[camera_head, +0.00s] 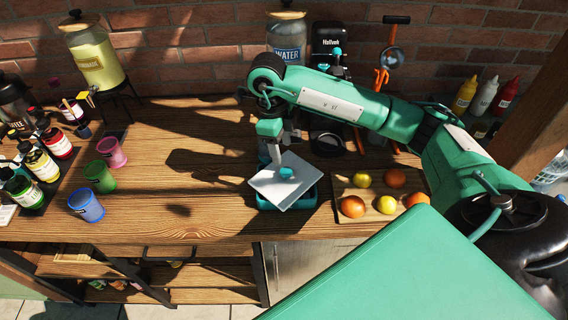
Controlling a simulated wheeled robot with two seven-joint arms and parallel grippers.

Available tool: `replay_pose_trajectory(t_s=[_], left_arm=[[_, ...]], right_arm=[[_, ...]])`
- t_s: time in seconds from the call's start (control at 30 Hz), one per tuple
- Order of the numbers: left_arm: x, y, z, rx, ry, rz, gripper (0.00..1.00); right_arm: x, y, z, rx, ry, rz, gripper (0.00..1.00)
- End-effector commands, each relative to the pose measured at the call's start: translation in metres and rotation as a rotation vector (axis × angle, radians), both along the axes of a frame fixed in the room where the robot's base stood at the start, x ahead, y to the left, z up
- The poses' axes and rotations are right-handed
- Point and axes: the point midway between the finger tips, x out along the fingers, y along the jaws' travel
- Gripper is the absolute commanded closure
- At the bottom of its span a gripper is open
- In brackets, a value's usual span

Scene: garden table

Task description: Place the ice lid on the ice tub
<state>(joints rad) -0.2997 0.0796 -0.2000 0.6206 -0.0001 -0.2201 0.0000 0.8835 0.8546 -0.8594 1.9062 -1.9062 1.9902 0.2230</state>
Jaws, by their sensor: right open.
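The ice lid (298,192), a pale flat square with a teal knob at its middle, lies over the teal ice tub (309,202). The lid looks skewed and tilted against the tub, and most of the tub is hidden under it. I cannot tell how much of the lid touches the rim. My right gripper (279,158) is open, pointing down just above and behind the lid, close to the knob. My left gripper is out of view.
A board with oranges and lemons (383,203) lies right of the tub. Pink, green and blue cups (87,206) and bottles stand at the left. A water dispenser (286,38) stands behind my right arm. The wooden table (185,190) is clear left of the tub.

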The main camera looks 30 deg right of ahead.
Motion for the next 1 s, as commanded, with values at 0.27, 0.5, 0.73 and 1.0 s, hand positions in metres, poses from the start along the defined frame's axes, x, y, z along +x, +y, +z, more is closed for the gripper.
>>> replay_pose_trajectory(t_s=[0.27,0.5,0.73,1.0], left_arm=[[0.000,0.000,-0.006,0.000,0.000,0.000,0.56],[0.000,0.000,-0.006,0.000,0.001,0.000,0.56],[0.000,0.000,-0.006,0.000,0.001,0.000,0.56],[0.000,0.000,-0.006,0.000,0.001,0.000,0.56]], right_arm=[[0.004,0.002,0.032,-0.002,-0.001,-0.001,0.47],[0.005,0.003,0.042,-0.001,0.001,0.000,0.47],[0.005,0.004,0.043,0.000,0.002,0.000,0.47],[0.005,0.004,0.043,0.000,0.002,0.000,0.47]])
